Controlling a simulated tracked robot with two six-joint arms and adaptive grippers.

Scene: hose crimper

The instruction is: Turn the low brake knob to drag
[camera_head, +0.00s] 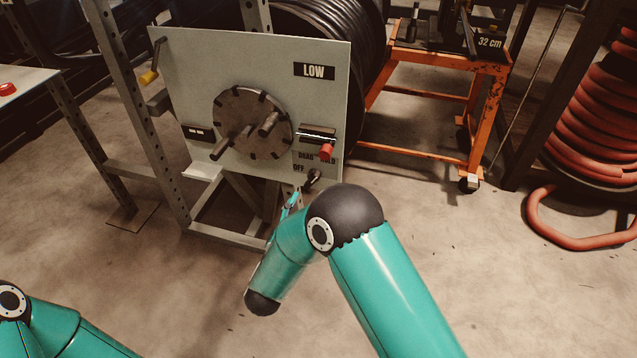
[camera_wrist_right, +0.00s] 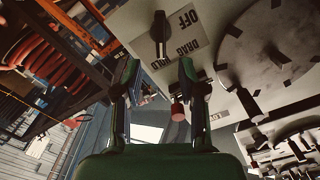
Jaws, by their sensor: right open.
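The low brake knob is a small black knob (camera_head: 311,178) at the lower right of the grey panel (camera_head: 180,70) marked LOW, beside the printed OFF, DRAG and HOLD. In the right wrist view the black knob (camera_wrist_right: 160,30) stands on its label plate, which appears upside down; I cannot tell surely which word it points to. My right gripper (camera_wrist_right: 159,72) is open and empty, its two fingers apart, with the knob beyond the fingertips and not touched. In the head view my right gripper (camera_head: 291,204) is mostly hidden by its own arm. My left gripper is out of view.
A round notched plate (camera_head: 243,100) with protruding pegs sits mid-panel. A red-ended lever (camera_head: 326,151) sticks out just above the knob, also below the fingertips in the wrist view (camera_wrist_right: 178,112). An orange cart (camera_head: 490,100) and red hose coils (camera_head: 600,120) stand at right.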

